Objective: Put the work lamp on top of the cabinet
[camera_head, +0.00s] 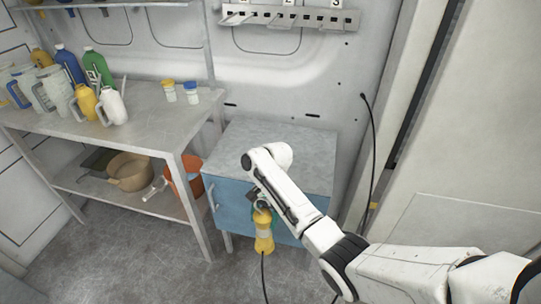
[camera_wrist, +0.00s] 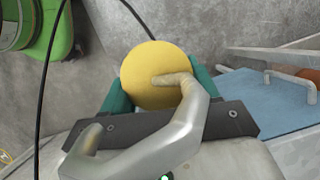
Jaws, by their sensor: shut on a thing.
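The work lamp (camera_head: 264,239) is yellow with a dark cable hanging to the floor. My gripper (camera_head: 261,204) is shut on it near its upper end, in front of the cabinet and below its top. In the wrist view, the lamp's round yellow end (camera_wrist: 148,72) and a curved grey hook (camera_wrist: 185,125) show between teal fingers. The cabinet (camera_head: 232,203) has a blue front and a bare grey top (camera_head: 285,150). Its blue door with a handle also shows in the wrist view (camera_wrist: 265,105). My arm hides part of the cabinet's front.
A metal workbench (camera_head: 150,128) stands left of the cabinet, with jugs, bottles and two small jars on it. A tan pot (camera_head: 128,172) and an orange bucket (camera_head: 186,178) sit on its lower shelf. A black cable (camera_head: 373,130) hangs on the wall at right. The cabinet top is clear.

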